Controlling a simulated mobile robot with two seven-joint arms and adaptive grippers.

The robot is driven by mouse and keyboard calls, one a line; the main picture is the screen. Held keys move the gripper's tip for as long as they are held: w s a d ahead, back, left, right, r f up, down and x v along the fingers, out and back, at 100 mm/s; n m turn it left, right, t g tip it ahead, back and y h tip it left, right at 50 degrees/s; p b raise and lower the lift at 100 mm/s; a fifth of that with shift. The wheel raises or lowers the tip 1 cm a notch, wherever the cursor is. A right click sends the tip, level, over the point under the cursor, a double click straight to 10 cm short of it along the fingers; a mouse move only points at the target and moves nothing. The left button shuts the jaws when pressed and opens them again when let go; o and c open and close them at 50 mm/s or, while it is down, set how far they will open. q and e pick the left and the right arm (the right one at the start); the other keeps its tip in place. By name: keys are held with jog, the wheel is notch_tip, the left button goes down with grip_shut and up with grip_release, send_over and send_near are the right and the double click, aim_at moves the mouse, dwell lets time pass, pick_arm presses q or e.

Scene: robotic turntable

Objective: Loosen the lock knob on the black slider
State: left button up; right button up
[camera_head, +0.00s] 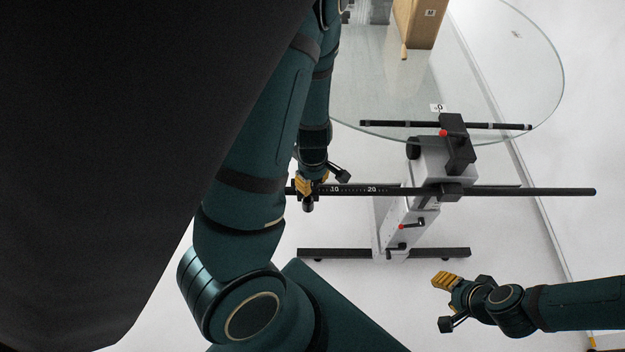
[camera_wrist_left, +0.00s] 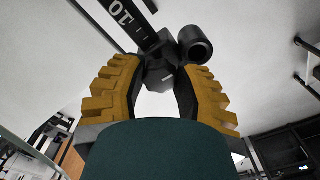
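The black slider sits near the left end of the long black bar (camera_head: 400,190) with white scale marks. In the head view my left gripper (camera_head: 306,184) is at this end and mostly covers the slider. In the left wrist view, a black faceted part (camera_wrist_left: 160,75) shows between the yellow fingertips of my left gripper (camera_wrist_left: 160,80). A round black cylinder (camera_wrist_left: 195,44) stands beside it, just past the right fingertip. I cannot tell whether the fingers touch the faceted part. My right gripper (camera_head: 446,281) is away from the bar at the lower right; its finger gap is unclear.
A round glass tabletop (camera_head: 480,70) is behind the bar, with a brown box (camera_head: 418,22) on it. A grey stand (camera_head: 400,220) with small levers and dark feet (camera_head: 440,252) carries the bar. A shorter black bar (camera_head: 400,123) lies behind it. White floor is open around the stand.

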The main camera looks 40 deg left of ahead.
pick_arm(q)
grip_shut()
jog(key=shift+n, duration=0.4)
jog(key=n+p, duration=0.1)
jog(key=n, duration=0.1)
jog(key=shift+n, duration=0.4)
jog(key=n+p, duration=0.2)
jog(key=n, duration=0.2)
jog(key=shift+n, duration=0.3)
jog(key=n+p, duration=0.1)
jog(key=n, duration=0.3)
jog(key=shift+n, duration=2.5)
jog(key=shift+s, duration=0.1)
jog(key=shift+f, duration=0.1)
